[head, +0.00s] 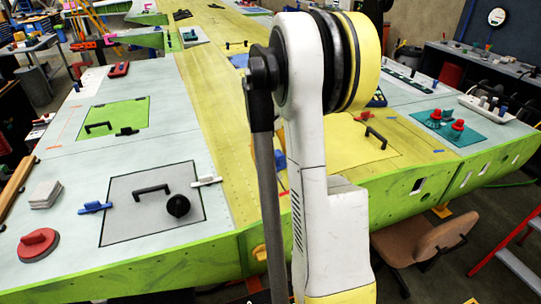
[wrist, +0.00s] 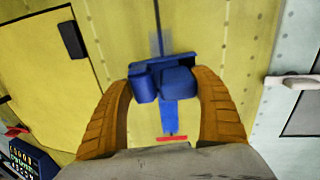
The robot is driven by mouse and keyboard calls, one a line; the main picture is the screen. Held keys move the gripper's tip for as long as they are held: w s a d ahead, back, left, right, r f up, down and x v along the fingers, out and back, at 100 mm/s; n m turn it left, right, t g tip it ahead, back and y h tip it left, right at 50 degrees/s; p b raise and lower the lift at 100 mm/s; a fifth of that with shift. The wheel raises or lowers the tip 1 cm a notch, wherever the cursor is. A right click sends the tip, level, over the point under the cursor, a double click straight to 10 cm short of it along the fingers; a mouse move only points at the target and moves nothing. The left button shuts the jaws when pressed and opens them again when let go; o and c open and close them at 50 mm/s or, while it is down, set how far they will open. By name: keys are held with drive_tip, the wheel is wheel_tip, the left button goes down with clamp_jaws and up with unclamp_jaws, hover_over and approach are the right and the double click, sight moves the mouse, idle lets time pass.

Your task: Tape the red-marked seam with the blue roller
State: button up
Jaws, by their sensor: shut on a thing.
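In the wrist view, the blue roller (wrist: 176,82) sits between the two orange fingers of my gripper (wrist: 167,78), which is shut on it. The roller is over the yellow wing skin (wrist: 225,40); I cannot tell whether it touches. A blue strip (wrist: 169,115) runs from the roller toward a short red mark (wrist: 172,138). A thin seam line (wrist: 157,14) continues beyond the roller, with a faint bluish patch on it. In the head view, my arm hides most of the gripper; a bit of blue (head: 279,160) shows beside it.
A grey panel with a black handle (head: 152,190), a black knob (head: 178,206) and a red suction cup (head: 38,245) lie on the left of the wing. Red-topped items (head: 458,125) stand on a teal mat at right. A brown chair (head: 415,245) stands below the wing edge.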

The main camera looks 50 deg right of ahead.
drive_tip(key=shift+s+a+f, duration=0.1)
drive_tip(key=shift+s+a, duration=0.7)
drive_tip(key=shift+s, duration=0.65)
drive_tip(key=shift+s+a+r, duration=0.1)
drive_tip(key=shift+s+a, duration=0.7)
drive_tip(key=shift+s, duration=0.6)
drive_tip(key=shift+s+a+f, duration=0.1)
drive_tip(key=shift+s+a, duration=0.7)
drive_tip(key=shift+s, duration=0.65)
drive_tip(key=shift+w+a+r+p, duration=0.1)
drive_tip(key=shift+r+p, duration=0.6)
drive_tip(key=shift+r, duration=0.3)
drive_tip(key=shift+w+a+r+p, duration=0.1)
drive_tip(key=shift+a+r+p, duration=0.05)
drive_tip(key=shift+r+p, duration=0.65)
drive_tip(key=shift+w+a+r+p, duration=0.1)
drive_tip(key=shift+r+p, duration=0.45)
drive_tip(key=shift+r, duration=0.6)
drive_tip(key=shift+r, duration=0.1)
drive_tip(key=r+p, duration=0.2)
drive_tip(key=shift+w+a+r, duration=0.1)
drive_tip(key=shift+a+r, duration=0.1)
drive_tip(key=shift+r, duration=0.2)
